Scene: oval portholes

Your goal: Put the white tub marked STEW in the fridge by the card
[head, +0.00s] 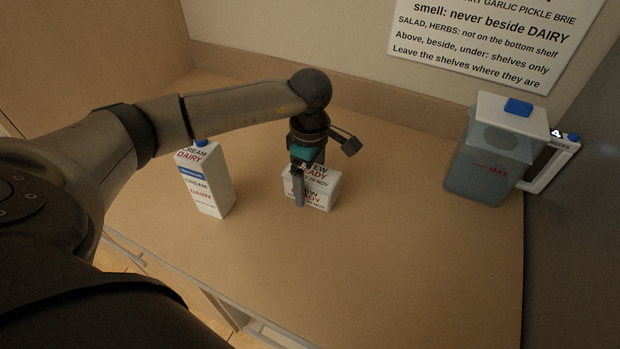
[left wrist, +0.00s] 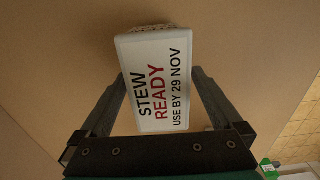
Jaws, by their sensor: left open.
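The white tub (head: 322,190) marked STEW READY, USE BY 29 NOV, stands on the brown counter near the middle of the head view. My left gripper (head: 301,190) is over it, fingers pointing down, and hides part of its left side. In the left wrist view the tub's lid (left wrist: 157,85) lies between the two open fingers of my left gripper (left wrist: 168,95), with a narrow gap on each side. The card (head: 490,35) is on the wall at the top right, and its upper part is cut off. The fridge is not clearly in view. My right gripper does not show.
A white CREAM DAIRY carton (head: 208,182) with a blue cap stands left of the tub. The counter (head: 400,260) is clear in front and between tub and jug.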

